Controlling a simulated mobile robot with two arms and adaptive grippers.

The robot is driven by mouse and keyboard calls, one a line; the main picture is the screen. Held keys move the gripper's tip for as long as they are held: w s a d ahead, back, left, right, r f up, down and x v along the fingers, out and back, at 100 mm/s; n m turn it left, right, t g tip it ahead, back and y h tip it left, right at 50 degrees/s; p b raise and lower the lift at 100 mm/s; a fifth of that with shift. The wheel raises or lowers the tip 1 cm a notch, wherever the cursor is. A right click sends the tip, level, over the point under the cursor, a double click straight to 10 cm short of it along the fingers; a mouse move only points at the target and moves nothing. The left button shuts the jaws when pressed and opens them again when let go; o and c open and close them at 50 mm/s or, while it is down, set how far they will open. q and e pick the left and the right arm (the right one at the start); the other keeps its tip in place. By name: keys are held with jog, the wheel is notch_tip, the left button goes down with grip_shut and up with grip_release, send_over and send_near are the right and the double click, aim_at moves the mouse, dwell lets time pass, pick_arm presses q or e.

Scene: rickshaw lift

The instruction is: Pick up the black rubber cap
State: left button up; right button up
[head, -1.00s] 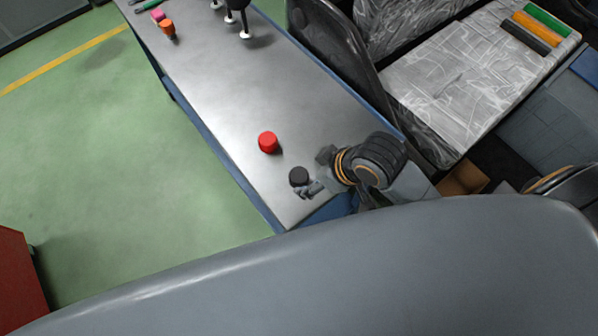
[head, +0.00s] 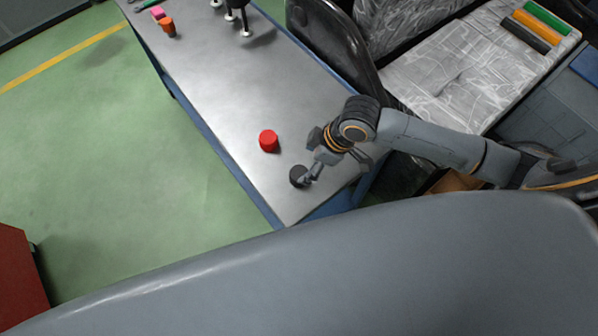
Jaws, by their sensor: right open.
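The black rubber cap (head: 297,175) stands on the metal table near its near end. My right gripper (head: 308,174) is at the cap's right side, its fingers open and reaching to the cap's edge. The fingers partly cover the cap, and I cannot tell whether they touch it. The right arm comes in from the right. My left gripper is not in view.
A red cap (head: 268,141) stands on the table (head: 225,90), a little beyond the black one. Orange and pink pieces (head: 167,26) and black-and-white parts (head: 245,22) are at the far end. Plastic-wrapped seats (head: 450,80) lie to the right.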

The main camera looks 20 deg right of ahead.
aim_at(300, 173)
jog(key=x, duration=0.2)
jog(key=p+x, duration=0.1)
jog(key=x, duration=0.2)
jog(key=shift+s+a+f, duration=0.25)
jog(key=shift+f, duration=0.1)
jog(key=shift+w+a+f, duration=0.1)
jog(key=shift+a+f, duration=0.05)
jog(key=shift+f, duration=0.35)
jog(key=c, duration=1)
